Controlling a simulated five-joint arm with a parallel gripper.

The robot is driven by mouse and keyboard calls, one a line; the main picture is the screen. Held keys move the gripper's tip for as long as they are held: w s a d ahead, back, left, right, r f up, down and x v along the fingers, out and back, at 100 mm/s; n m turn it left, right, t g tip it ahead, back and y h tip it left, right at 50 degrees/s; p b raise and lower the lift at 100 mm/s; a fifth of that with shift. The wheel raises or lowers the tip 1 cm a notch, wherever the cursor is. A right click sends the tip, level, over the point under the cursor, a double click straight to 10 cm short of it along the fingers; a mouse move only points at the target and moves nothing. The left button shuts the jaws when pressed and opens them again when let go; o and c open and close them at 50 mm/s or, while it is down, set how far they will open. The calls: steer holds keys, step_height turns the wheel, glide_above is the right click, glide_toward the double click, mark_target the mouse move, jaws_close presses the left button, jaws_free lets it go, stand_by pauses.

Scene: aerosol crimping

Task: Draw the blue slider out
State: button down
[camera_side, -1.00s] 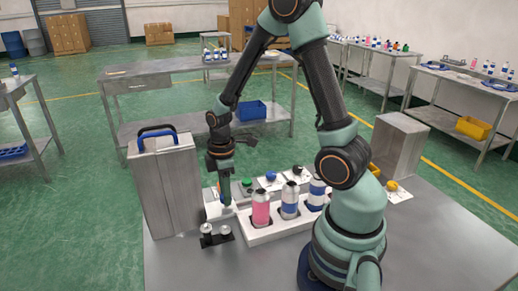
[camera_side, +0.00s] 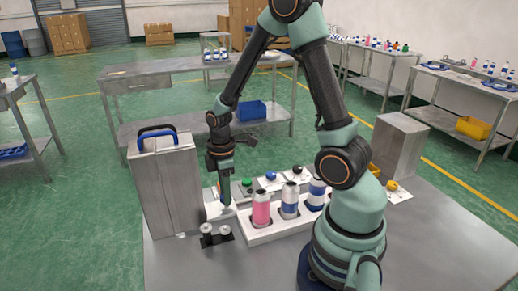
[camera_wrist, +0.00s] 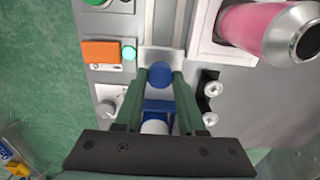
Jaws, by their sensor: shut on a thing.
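In the wrist view, my gripper (camera_wrist: 160,78) has its two green fingers closed on the round blue knob of the blue slider (camera_wrist: 160,74). The knob sits at the near end of a pale metal track (camera_wrist: 164,25) that runs away between grey plates. Below it, between the fingers, are another blue part (camera_wrist: 158,106) and a white round top (camera_wrist: 155,127), partly hidden by my gripper. In the side view, my gripper (camera_side: 226,203) points down just right of the tall metal machine; the knob is too small or hidden to make out there.
The metal machine (camera_side: 165,190) with a blue handle stands left. A white rack (camera_side: 262,233) holding pink and blue-white cans is close on the right; a pink can (camera_wrist: 260,30) shows in the wrist view.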

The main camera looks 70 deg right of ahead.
steer(key=s+d, duration=0.8)
steer(key=d, duration=0.1)
steer(key=shift+s, duration=0.4)
steer(key=c, duration=0.5)
jaws_free()
steer(key=shift+a, duration=0.1)
step_height(320, 180, up, 12)
steer(key=w+a+r+m+t, duration=0.2)
steer(key=a+r+m, duration=0.2)
steer(key=a, duration=0.4)
steer(key=w+a+r+m+t, duration=0.3)
steer(key=a+r+m, duration=0.1)
steer(key=a, duration=0.5)
steer(key=shift+a+r+m+t, duration=0.25)
steer(key=shift+m+t, duration=0.05)
steer(key=shift+m, duration=0.2)
